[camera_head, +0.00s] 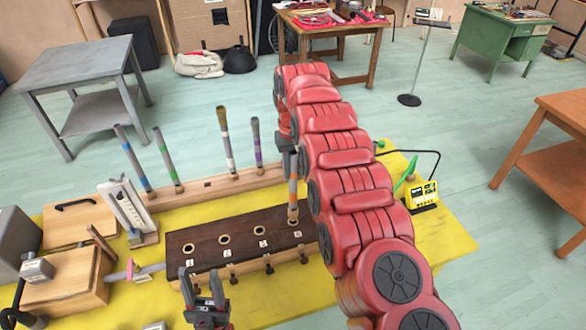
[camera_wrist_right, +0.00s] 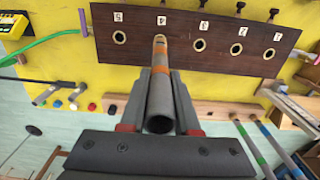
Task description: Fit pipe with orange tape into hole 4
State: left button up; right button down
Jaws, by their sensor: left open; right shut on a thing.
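The grey pipe with orange tape (camera_head: 293,193) stands near upright over the dark wooden board (camera_head: 240,239). My right gripper (camera_wrist_right: 161,95) is shut on this pipe, which also shows in the right wrist view (camera_wrist_right: 160,70). The pipe's far end meets the place of hole 4, beside the label 4 (camera_wrist_right: 161,20), and covers that hole. I cannot tell how deep the end sits. Holes 5 (camera_wrist_right: 119,38), 3 (camera_wrist_right: 199,45), 2 (camera_wrist_right: 236,49) and 1 (camera_wrist_right: 268,53) look empty. My left gripper (camera_head: 203,290) is open and empty at the board's front edge.
Several taped pipes, including a purple-taped one (camera_head: 256,142), stand in a wooden rack (camera_head: 205,190) behind the board. A yellow device (camera_head: 424,194) lies right of my right arm. Wooden blocks (camera_head: 70,280) and a white gauge (camera_head: 132,210) crowd the left side.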

aim_at(293, 177)
jog(key=shift+b, duration=0.5)
dwell(0.6)
jog(key=shift+f+b, duration=1.5)
jog(key=shift+f, duration=0.3)
jog(key=c, duration=0.6)
grip_release()
jog(key=shift+o, duration=0.2)
jog(key=shift+r, duration=0.1)
jog(key=shift+w+r, duration=0.1)
jog(key=shift+r, duration=0.75)
notch_tip(293, 177, up, 16)
jog(key=p, duration=1.5)
jog(key=shift+f, duration=0.15)
jog(key=shift+f, duration=0.1)
